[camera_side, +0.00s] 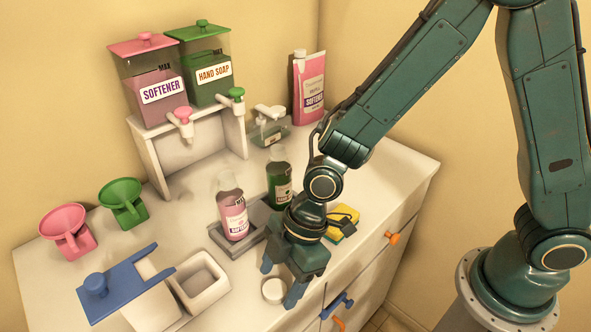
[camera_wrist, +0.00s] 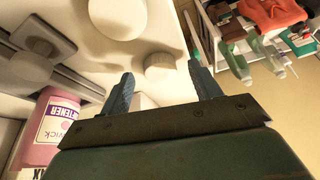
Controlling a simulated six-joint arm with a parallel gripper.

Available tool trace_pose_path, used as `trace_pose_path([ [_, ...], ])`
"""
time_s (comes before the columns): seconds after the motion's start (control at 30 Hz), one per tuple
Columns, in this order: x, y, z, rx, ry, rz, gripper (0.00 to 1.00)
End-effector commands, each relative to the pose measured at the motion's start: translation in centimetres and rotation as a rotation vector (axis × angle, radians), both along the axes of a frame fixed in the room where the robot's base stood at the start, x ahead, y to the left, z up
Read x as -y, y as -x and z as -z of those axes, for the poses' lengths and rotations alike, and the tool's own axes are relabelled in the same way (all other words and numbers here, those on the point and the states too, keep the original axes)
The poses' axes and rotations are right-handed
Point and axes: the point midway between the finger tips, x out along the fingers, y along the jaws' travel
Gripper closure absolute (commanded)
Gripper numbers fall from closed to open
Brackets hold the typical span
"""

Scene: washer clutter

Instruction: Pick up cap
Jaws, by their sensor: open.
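A small round white cap (camera_side: 273,290) lies on the white counter near its front edge. In the wrist view a pale round piece that looks like the cap (camera_wrist: 160,67) shows between my fingertips. My gripper (camera_side: 281,282) points down over the cap, with its fingers apart on either side of it. In the wrist view my gripper (camera_wrist: 160,72) is open with nothing held. I cannot tell how far the fingertips are above the counter. A pink bottle (camera_side: 236,218) and a dark green bottle (camera_side: 279,186) stand in a grey tray (camera_side: 224,241) behind my gripper.
A yellow sponge (camera_side: 341,222) lies right of my gripper. A white box (camera_side: 202,283) and a blue lid (camera_side: 112,284) are to the left. Pink (camera_side: 68,228) and green (camera_side: 124,202) funnels and the softener dispenser (camera_side: 160,95) stand behind. Drawer handles (camera_side: 391,238) project in front.

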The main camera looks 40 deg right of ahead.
Motion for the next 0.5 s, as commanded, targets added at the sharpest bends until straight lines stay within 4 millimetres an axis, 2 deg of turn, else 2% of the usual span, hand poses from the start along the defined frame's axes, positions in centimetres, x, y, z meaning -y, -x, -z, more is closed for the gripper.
trace_pose_path([
  [0.13,-0.27,-0.03,0.59,0.0,0.0,0.0,0.37],
  [0.5,-0.27,-0.04,0.62,0.001,0.0,0.0,0.37],
])
